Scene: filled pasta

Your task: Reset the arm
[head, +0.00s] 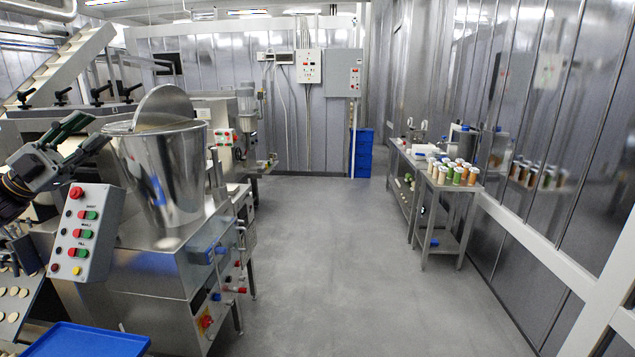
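My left gripper (96,128) is at the left of the head view, in front of the machine and just left of the steel hopper (165,175). Its two dark fingers point up and to the right and stand apart, with nothing seen between them. It is above and behind the grey control box (84,232) with red, green and yellow buttons. I cannot tell how far it is from the hopper. My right arm and gripper are not in view.
The round hopper lid (166,101) stands raised. A blue tray (88,341) is at the bottom left, near pasta pieces (14,306). A steel table with several jars (455,172) stands at the right. Blue crates (361,152) stand at the back. The grey floor (320,265) between is clear.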

